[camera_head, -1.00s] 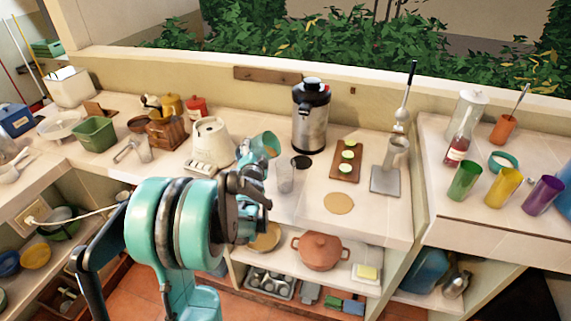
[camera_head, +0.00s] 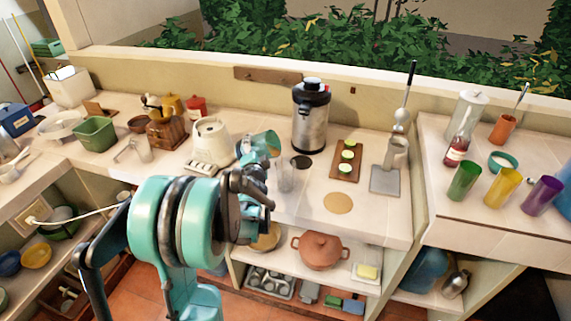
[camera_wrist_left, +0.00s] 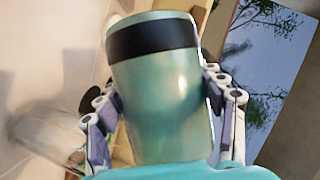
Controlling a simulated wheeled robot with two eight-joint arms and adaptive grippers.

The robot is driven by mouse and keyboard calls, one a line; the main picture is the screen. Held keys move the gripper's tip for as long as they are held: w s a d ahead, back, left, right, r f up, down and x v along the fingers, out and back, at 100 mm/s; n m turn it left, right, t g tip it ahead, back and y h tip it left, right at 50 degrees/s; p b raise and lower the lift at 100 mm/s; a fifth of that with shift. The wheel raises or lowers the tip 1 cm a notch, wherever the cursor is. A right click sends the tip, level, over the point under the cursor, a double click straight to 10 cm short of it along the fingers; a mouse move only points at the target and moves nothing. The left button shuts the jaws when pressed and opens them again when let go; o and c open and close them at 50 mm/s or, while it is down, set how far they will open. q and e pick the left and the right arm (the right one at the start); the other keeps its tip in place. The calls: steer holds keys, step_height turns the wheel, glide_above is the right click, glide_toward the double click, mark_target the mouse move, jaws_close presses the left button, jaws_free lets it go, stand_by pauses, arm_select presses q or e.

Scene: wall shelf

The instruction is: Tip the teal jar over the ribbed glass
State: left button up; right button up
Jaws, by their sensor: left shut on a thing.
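The teal jar (camera_head: 260,145) is held tilted above the counter, its mouth end toward the right. My left gripper (camera_head: 247,168) is shut around it; its fingers lie on both sides of the jar in the left wrist view (camera_wrist_left: 160,100), where a black band circles the jar near its far end. The ribbed glass (camera_head: 286,178) stands upright on the counter, just right of and below the jar's mouth. A clear glass shape shows at the left of the wrist view (camera_wrist_left: 48,128). I cannot see anything flowing from the jar. My right gripper is not in view.
A steel dispenser (camera_head: 311,118) stands behind the glass, with a dark round disc (camera_head: 301,162) near its base. A white appliance (camera_head: 211,140) stands left of the jar. A cutting board (camera_head: 347,160) and a round tan mat (camera_head: 338,203) lie to the right.

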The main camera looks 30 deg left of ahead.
mark_target(262, 139)
arm_select(q)
steer(key=shift+d+r+m+t+y, duration=0.15)
steer(key=shift+r+m+t+y, duration=0.2)
steer(key=shift+r+m, duration=0.45)
stand_by(1.1)
steer(key=shift+w+d+r+m+y+p, duration=0.15)
steer(key=shift+d+r+m+y+p, duration=0.2)
steer(key=shift+d+r+m, duration=0.3)
stand_by(1.4)
steer(key=shift+w+d+r+m+t+b, duration=0.1)
steer(key=shift+d+r+m+t+b, duration=0.25)
steer(key=shift+m, duration=0.35)
steer(key=shift+w+d+r+m+t+b, duration=0.1)
steer(key=shift+d+r+m+t+b, duration=0.1)
steer(key=shift+r+m, duration=0.35)
stand_by(1.6)
steer(key=shift+s+a+f, duration=0.1)
steer(key=shift+a+f+n+p, duration=0.25)
steer(key=shift+n+p, duration=0.15)
steer(key=shift+n, duration=0.1)
steer(key=shift+s+a+f+n+g, duration=0.1)
steer(key=shift+a+f+n+g, duration=0.2)
steer(key=shift+f+n, duration=0.25)
steer(key=shift+s+a+f+n+g, duration=0.1)
steer(key=shift+a+f+n+g, duration=0.25)
steer(key=shift+n, duration=0.2)
